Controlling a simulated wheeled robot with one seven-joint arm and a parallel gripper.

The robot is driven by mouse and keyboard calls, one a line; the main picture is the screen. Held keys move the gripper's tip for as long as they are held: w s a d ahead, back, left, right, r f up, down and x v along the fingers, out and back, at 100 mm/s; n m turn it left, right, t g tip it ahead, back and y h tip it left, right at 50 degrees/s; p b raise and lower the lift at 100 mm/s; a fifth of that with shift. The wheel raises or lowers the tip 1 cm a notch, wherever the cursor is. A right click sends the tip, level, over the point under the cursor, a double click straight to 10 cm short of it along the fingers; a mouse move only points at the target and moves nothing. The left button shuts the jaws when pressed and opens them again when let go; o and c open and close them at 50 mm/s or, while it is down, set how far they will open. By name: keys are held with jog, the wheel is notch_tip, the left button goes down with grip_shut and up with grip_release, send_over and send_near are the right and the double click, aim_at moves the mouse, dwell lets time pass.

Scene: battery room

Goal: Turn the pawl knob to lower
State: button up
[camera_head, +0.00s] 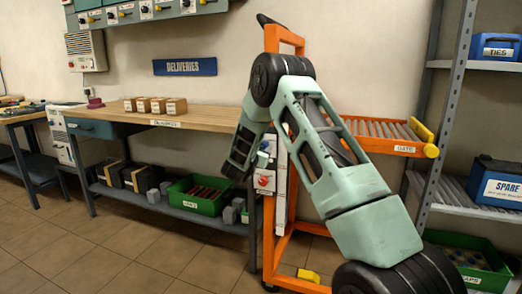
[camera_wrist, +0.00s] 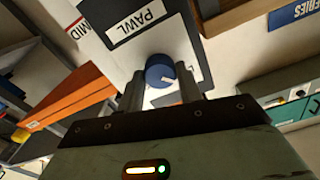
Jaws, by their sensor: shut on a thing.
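The pawl knob (camera_wrist: 160,70) is a blue round knob with a white pointer mark, on a white panel under a label reading PAWL (camera_wrist: 140,22). In the wrist view my gripper (camera_wrist: 161,88) has its two fingers on either side of the knob, shut on it. The white pointer mark points to the lower right of the picture. In the head view my gripper (camera_head: 238,163) reaches the control panel (camera_head: 281,170) on the orange lift cart (camera_head: 282,230); my arm hides the knob there.
A roller top (camera_head: 380,130) with a yellow-ended gate bar extends right on the cart. The wooden bench (camera_head: 205,117) with small boxes stands left, a green crate (camera_head: 182,205) on its lower shelf. A metal rack (camera_head: 448,120) stands right. The floor at front left is clear.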

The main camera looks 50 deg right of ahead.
jog(key=shift+f, duration=0.1)
jog(key=m+b, duration=1.7)
jog(key=b, duration=0.1)
jog(key=shift+f+m, duration=0.1)
jog(key=shift+m, duration=0.2)
jog(key=shift+b, duration=0.3)
jog(key=o, duration=1)
